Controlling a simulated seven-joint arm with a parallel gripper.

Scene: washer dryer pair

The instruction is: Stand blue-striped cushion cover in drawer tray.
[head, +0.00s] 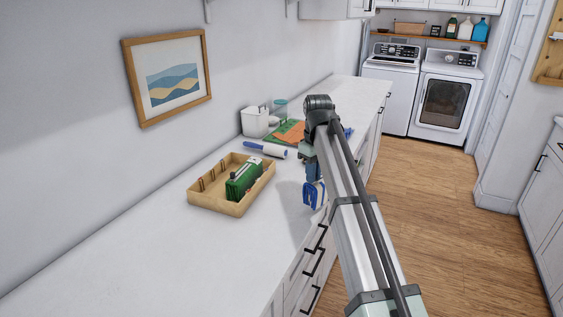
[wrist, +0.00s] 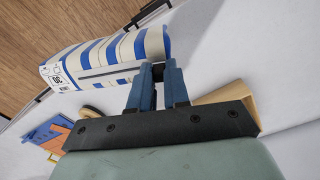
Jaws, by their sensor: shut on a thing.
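The blue-striped cushion cover (head: 314,195) hangs from my gripper (head: 312,177) near the front edge of the counter. In the wrist view my gripper (wrist: 159,68) has its blue fingers shut on one long edge of the cushion cover (wrist: 105,54), which shows blue and white stripes and a printed label at its far end. The drawer tray (head: 218,207) is a shallow wooden box on the counter, left of my gripper and apart from the cover. A green packed item (head: 244,177) stands in its right part, with wooden dividers (head: 212,178) at its left. A tray corner shows in the wrist view (wrist: 228,95).
A blue-handled lint roller (head: 266,150) lies behind the tray. The counter (head: 130,250) in front of the tray is clear. A framed picture (head: 168,77) hangs above.

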